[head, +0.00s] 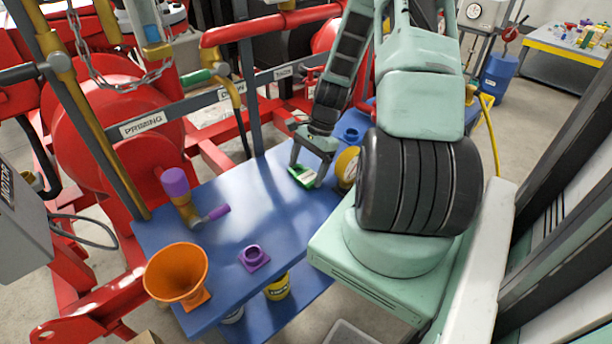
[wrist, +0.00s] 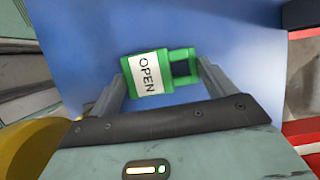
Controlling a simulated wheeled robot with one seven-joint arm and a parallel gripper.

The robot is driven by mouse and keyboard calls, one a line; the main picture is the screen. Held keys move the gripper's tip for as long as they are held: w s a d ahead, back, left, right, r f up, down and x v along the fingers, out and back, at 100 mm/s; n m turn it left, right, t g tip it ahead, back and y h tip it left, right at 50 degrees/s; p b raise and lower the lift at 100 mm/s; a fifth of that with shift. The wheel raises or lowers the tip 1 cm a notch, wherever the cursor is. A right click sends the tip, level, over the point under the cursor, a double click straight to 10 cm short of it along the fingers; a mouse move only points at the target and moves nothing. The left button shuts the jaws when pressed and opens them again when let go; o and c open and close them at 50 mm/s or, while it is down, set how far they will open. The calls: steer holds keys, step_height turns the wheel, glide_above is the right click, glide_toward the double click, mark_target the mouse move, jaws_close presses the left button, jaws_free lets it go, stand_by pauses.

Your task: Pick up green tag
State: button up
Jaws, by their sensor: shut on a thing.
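The green tag (wrist: 183,68) has a white label reading "OPEN" and a square hole at its right end in the wrist view. It lies between my two gripper fingers, and my gripper (wrist: 160,82) is shut on it. In the head view the green tag (head: 302,176) shows at the far part of the blue table (head: 215,205), with my gripper (head: 308,172) over it from above. I cannot tell whether the tag touches the table top.
A yellow round object (head: 346,165) stands close beside my gripper. A blue ring-shaped part (head: 351,134) is behind it. Red pipework rises behind. The table's middle is clear.

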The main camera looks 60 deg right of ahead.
mark_target(307, 172)
steer(key=shift+r, duration=0.1)
step_height(307, 172, up, 10)
steer(key=shift+f, duration=0.1)
stand_by(0.5)
stand_by(1.0)
